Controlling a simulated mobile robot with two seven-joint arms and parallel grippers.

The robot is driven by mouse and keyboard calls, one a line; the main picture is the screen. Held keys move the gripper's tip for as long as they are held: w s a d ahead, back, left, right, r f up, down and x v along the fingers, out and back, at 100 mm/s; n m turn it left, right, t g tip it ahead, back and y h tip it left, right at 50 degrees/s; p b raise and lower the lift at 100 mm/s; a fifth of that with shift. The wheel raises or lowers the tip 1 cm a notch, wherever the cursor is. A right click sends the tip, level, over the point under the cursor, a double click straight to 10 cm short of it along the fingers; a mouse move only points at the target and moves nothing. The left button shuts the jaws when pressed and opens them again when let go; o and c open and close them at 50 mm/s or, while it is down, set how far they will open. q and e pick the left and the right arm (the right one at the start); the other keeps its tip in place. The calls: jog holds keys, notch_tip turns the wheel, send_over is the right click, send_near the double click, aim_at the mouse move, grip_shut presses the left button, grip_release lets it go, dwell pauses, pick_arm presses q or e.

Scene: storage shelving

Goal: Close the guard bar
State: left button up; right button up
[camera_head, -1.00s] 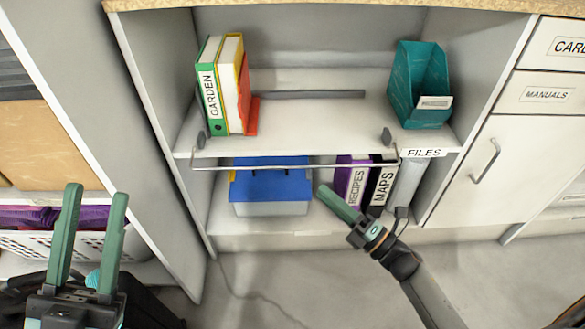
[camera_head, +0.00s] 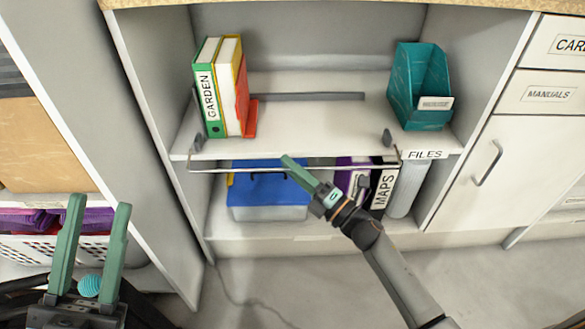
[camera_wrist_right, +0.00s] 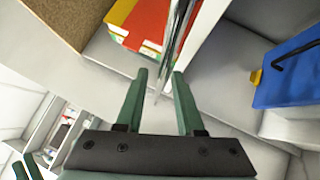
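The guard bar (camera_head: 240,169) is a thin metal rod hanging low across the front of the shelf, with bent ends by dark pivots on the shelf. My right gripper (camera_head: 288,160) reaches up in front of the bar's middle; its fingers overlap in the head view. In the right wrist view my right gripper (camera_wrist_right: 159,74) is open, with the guard bar (camera_wrist_right: 175,45) running between its fingertips. I cannot tell whether they touch. My left gripper (camera_head: 99,203) is open and empty at the lower left, away from the bar.
On the shelf (camera_head: 310,135) stand the garden binder (camera_head: 207,100) with other books and a teal file holder (camera_head: 418,85). Below are a blue-lidded box (camera_head: 265,190) and binders (camera_head: 383,190). A basket (camera_head: 30,245) is at the left.

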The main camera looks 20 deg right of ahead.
grip_shut()
dwell(0.4)
